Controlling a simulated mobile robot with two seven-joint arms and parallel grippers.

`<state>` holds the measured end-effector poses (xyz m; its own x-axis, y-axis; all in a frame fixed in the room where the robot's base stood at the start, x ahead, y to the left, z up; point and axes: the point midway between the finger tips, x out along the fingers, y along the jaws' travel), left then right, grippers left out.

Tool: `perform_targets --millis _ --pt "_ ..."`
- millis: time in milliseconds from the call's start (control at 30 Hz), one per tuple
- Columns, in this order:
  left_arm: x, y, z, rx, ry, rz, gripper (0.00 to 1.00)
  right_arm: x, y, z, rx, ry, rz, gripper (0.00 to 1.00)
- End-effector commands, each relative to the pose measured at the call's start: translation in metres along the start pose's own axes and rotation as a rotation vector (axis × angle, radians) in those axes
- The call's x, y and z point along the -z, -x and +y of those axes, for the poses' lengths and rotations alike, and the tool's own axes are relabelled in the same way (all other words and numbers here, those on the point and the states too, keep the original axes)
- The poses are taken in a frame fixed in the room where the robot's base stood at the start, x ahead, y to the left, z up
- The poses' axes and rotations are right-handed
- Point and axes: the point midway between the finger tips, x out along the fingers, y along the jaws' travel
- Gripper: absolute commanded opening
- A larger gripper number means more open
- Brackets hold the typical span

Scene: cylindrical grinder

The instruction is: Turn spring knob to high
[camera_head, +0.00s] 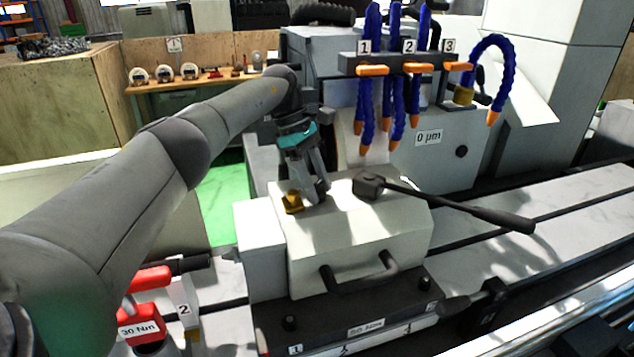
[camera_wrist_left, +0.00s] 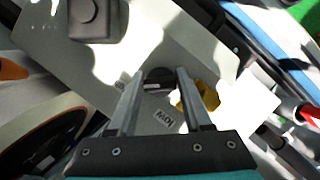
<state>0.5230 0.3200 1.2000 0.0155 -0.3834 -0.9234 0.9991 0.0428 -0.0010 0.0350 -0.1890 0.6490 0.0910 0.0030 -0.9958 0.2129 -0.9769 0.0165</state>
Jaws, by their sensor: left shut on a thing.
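The spring knob (camera_wrist_left: 160,76) is a dark round knob on top of the white tailstock-like housing (camera_head: 350,235). My left gripper (camera_head: 313,198) points down onto the housing's top, toward its rear left part. In the left wrist view the gripper's two fingers (camera_wrist_left: 158,82) are on either side of the knob, shut on it. A label that seems to read LOW (camera_wrist_left: 163,119) lies on the surface near the knob, upside down. A yellow piece (camera_head: 292,203) sits right beside the fingers. In the head view the fingers mostly hide the knob. My right gripper is not in view.
A black lever (camera_head: 460,206) reaches right from the housing's top, close to my gripper. A black handle (camera_head: 360,276) is on the housing's front. Blue coolant hoses (camera_head: 369,100) hang behind. A red 30 Nm tool (camera_head: 143,318) stands at lower left, below my arm.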

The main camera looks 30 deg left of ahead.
Motion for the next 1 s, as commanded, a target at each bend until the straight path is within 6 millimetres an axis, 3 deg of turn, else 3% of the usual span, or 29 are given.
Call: perform_targets --millis 667,700,933,1000 --pt "-0.0005 0.001 0.0007 0.023 -0.065 0.001 0.0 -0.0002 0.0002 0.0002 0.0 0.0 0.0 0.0" --pt "-0.0005 0.0011 0.0007 0.022 -0.064 0.001 0.51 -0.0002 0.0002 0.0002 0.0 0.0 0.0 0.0" --pt "-0.0002 0.0007 0.0004 0.023 -0.063 0.001 0.77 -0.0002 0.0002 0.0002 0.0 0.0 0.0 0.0" --pt "-0.0001 0.0005 0.0004 0.024 -0.062 0.001 0.78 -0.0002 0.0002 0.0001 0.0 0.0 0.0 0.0"
